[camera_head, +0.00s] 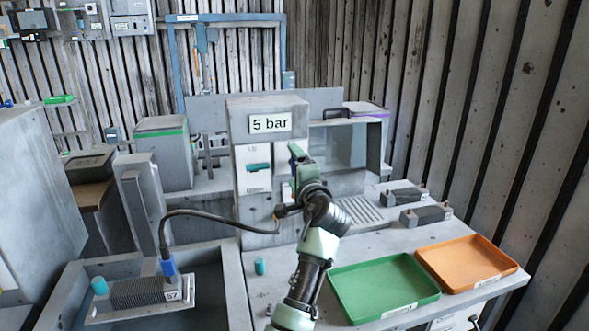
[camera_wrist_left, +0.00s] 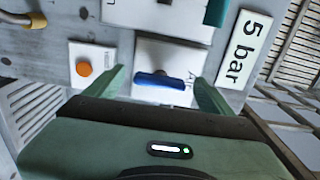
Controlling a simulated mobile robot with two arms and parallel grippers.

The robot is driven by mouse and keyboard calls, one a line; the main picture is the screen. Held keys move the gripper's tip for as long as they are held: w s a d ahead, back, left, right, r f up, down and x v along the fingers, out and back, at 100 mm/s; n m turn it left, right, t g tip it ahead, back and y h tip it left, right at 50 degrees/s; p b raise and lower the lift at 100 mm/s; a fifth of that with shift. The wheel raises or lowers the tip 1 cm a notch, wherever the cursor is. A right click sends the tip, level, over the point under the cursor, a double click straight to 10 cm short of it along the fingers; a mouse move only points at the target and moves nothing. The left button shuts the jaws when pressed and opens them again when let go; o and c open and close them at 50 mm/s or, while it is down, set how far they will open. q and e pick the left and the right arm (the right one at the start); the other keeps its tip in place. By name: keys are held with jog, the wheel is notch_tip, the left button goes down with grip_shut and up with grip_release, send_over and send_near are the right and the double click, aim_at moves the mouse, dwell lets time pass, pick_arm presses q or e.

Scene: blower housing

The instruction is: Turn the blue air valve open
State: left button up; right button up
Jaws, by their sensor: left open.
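The blue air valve (camera_wrist_left: 160,81) is a short blue handle on a white labelled plate, on the grey front of the machine. In the left wrist view it lies across the picture, crosswise to the lettering of the "5 bar" sign. My left gripper (camera_wrist_left: 160,76) is open, with one green finger on each side of the handle; both fingers look apart from it. In the head view my left gripper (camera_head: 299,166) is in front of the machine under the "5 bar" sign (camera_head: 270,123), and the valve is hidden behind it. My right gripper is not in view.
An orange button (camera_wrist_left: 84,69) sits on a plate beside the valve. A teal part (camera_head: 258,167) is on the white panel to the left. A green tray (camera_head: 385,288) and an orange tray (camera_head: 467,262) lie on the bench. A black hose (camera_head: 200,212) runs left to a blue fitting.

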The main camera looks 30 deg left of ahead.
pick_arm(q)
jog(key=b+v, duration=0.1)
jog(key=v, duration=0.6)
jog(key=shift+s+d+b, duration=0.2)
jog(key=shift+b, duration=0.15)
jog(key=shift+f, duration=0.1)
